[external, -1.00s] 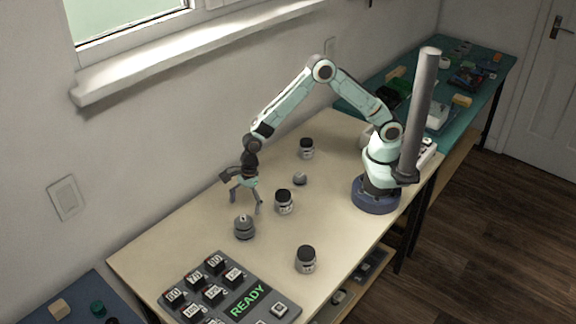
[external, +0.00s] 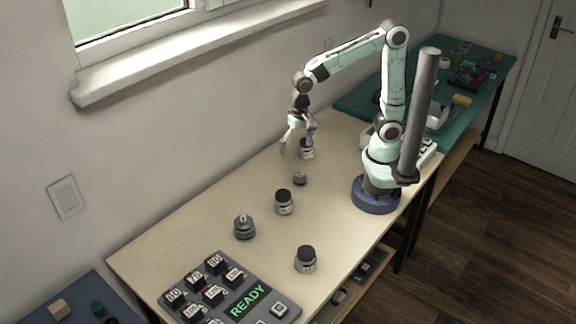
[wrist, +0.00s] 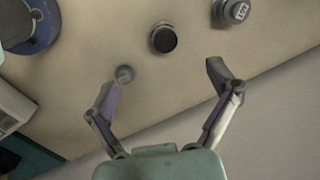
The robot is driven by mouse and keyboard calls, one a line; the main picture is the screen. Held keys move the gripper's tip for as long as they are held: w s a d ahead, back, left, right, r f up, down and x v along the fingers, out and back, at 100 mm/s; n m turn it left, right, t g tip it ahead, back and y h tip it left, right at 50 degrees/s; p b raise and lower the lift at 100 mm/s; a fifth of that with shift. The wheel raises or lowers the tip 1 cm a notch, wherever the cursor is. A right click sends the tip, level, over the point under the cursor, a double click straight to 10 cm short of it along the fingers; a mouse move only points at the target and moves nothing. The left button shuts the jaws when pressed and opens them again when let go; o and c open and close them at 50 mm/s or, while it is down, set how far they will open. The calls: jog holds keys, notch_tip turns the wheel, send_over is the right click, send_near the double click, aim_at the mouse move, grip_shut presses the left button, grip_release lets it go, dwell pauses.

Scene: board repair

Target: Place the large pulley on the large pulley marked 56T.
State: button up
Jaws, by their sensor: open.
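A grey, layered pulley-like piece (external: 244,228) stands upright on the table, left of centre. It also shows at the top of the wrist view (wrist: 232,10) with a white label too small to read. I cannot tell whether it is one pulley or two stacked. A small grey round piece (external: 299,179) lies farther right; in the wrist view (wrist: 124,74) it is just beyond the left fingertip. My gripper (external: 299,146) is open and empty, raised near the back edge, away from the layered piece. In the wrist view (wrist: 163,74) bare table lies between its fingertips.
A grey panel (external: 275,295) with several black blocks and a READY display fills the near left. The table around the layered piece is clear.

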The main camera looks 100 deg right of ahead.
jog(key=s+d+n+g, duration=0.1)
jog(key=s+d+n, duration=0.1)
jog(key=s+n, duration=1.1)
jog(key=shift+s+d+r, duration=0.25)
jog(key=shift+s+r, duration=0.1)
jog(key=shift+s, duration=0.9)
jog(key=shift+c, duration=0.2)
